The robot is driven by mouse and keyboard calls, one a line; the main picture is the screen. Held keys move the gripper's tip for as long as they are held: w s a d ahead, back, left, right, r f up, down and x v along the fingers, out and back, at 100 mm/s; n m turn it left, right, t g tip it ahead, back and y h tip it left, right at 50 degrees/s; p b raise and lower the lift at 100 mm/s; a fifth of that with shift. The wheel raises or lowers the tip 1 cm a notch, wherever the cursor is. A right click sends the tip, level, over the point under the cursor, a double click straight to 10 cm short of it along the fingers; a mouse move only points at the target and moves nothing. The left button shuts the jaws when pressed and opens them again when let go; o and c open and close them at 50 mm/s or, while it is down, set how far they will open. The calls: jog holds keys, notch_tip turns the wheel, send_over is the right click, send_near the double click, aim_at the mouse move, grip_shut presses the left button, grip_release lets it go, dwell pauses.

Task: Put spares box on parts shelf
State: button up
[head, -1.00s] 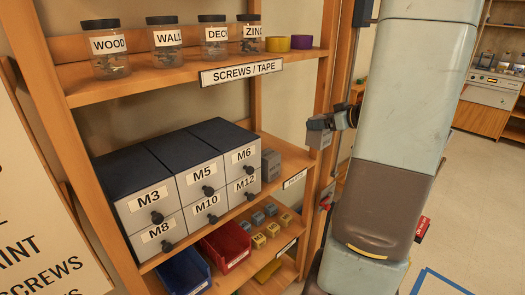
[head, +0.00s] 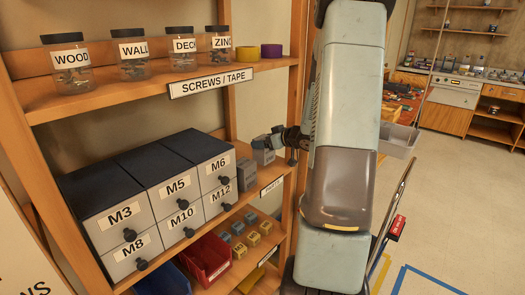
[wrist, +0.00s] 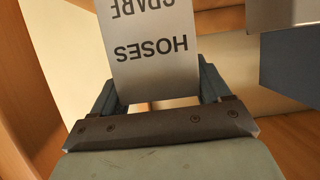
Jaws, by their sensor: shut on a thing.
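The spares box is a small grey box (head: 262,152) at the right end of the middle shelf in the head view. In the wrist view the box (wrist: 150,60) shows upside-down lettering reading "SPARE HOSES". My gripper (head: 276,142) is shut on it, with one finger on each side in the wrist view (wrist: 160,88). The parts shelf (head: 262,201) is the middle wooden board, with a partly hidden label on its front edge. The box is at the shelf's right end, above board level; I cannot tell whether its base touches anything.
Labelled drawer units (head: 165,190) fill most of the middle shelf. Another grey box (head: 246,175) stands beside them, leaving a narrow space to the right. Jars and tape rolls (head: 271,51) stand above.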

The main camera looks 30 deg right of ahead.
jog(key=shift+w+a+f, duration=0.2)
jog(key=shift+w+f, duration=0.15)
jog(key=shift+f, duration=1.6)
jog(key=shift+f, duration=0.1)
jog(key=o, duration=1.1)
